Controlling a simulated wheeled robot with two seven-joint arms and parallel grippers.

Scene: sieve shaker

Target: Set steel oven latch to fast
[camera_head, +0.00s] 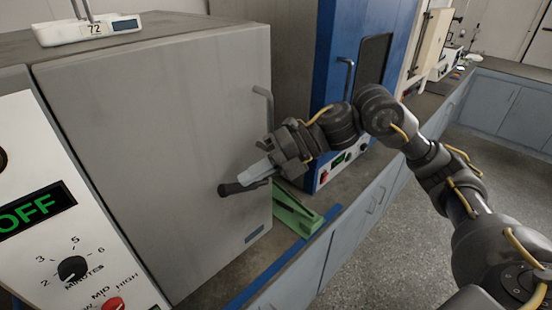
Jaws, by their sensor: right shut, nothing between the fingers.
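The steel oven (150,130) is a large grey box with a closed door facing me. A bent grey bar handle (267,97) sits at the upper right of its door. A dark latch lever (229,189) sits below it near the door's right edge and points left, roughly level. My right gripper (246,179) is shut, with its pale fingertips right at the latch, overlapping it in the picture. I cannot tell whether they touch. The gripper hides part of the latch's right end. No latch markings are readable. My left gripper is not in view.
A white panel with an OFF display (38,212), a minutes dial (72,268) and a red knob (113,304) stands at left. A green object (297,212) lies on the bench. A blue unit (337,85) stands behind. A white scale (88,29) sits on top.

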